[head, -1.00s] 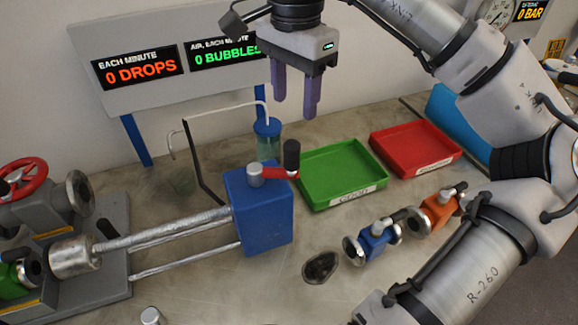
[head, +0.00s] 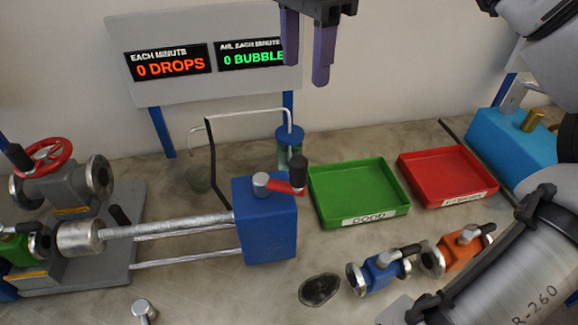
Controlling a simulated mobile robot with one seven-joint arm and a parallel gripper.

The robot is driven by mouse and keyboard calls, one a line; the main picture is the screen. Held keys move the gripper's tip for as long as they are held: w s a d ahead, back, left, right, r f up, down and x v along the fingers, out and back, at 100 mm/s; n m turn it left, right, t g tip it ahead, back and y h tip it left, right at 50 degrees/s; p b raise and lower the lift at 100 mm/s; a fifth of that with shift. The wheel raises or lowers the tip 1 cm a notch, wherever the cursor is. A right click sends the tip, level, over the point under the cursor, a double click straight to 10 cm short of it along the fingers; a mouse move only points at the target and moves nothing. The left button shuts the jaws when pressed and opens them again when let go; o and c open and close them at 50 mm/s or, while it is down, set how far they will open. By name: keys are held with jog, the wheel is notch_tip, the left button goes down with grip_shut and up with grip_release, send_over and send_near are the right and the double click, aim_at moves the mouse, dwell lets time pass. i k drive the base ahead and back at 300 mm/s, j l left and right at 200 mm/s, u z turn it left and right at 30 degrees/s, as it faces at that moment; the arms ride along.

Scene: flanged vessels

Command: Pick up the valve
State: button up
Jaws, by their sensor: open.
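A small blue valve (head: 380,271) with grey end flanges and a dark-tipped lever lies on the bench at lower right. An orange valve (head: 458,249) of similar form lies just right of it. A green valve (head: 18,246) is partly in view at the left edge, by the grey fixture. The task does not say which valve is meant. My gripper (head: 305,72) hangs at the top of the picture with its two purple fingers apart and empty. It is well above the bench, up and left of the blue and orange valves, touching neither.
A green tray (head: 374,213) labelled GOOD and a red tray (head: 465,199) stand behind these valves. A blue block (head: 266,225) with a red lever and metal rods (head: 170,228) fills the centre left. A dark round piece (head: 320,289) lies front centre. My arm covers the right side.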

aim_at(21, 247)
jog(key=k, duration=1)
